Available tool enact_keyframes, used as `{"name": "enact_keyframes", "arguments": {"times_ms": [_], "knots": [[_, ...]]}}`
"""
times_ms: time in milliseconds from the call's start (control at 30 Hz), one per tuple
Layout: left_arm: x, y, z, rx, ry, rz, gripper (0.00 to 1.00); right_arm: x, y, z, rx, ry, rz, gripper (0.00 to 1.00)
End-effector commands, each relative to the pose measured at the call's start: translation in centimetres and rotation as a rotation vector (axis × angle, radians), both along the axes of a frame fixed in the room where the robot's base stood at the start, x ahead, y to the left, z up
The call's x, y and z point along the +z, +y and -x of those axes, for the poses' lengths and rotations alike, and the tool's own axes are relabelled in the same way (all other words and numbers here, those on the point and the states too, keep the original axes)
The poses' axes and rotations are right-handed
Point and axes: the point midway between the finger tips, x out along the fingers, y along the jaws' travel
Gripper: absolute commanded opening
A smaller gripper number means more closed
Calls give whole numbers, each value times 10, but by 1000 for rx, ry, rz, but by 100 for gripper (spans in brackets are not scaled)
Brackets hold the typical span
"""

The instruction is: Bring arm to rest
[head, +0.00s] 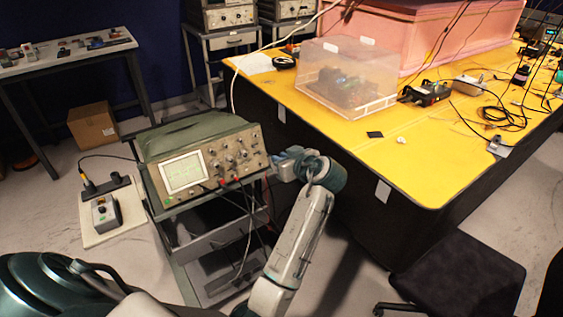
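My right gripper is not in view.
The oscilloscope stands on a grey cart (213,243) with cables hanging down. A yellow-topped bench (425,165) with a clear box (347,78) is to the right. A black chair (460,275) stands at the lower right. A control box (106,214) lies on a floor board at the left.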

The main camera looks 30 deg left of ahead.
Motion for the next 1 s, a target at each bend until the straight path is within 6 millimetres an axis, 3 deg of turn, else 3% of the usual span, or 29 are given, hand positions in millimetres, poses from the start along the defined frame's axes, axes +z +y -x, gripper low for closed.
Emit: {"name": "enact_keyframes", "arguments": {"times_ms": [700, 767, 867, 1000], "knots": [[-5, 0, -2, -15, 15, -2, 16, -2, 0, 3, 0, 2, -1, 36], [-20, -1, -4, -42, 50, -3, 16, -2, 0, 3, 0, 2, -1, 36], [-68, -6, -7, -135, 152, -1, 16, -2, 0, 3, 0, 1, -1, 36], [-170, -17, 3, -324, 349, 22, 16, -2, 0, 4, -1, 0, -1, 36]]}}
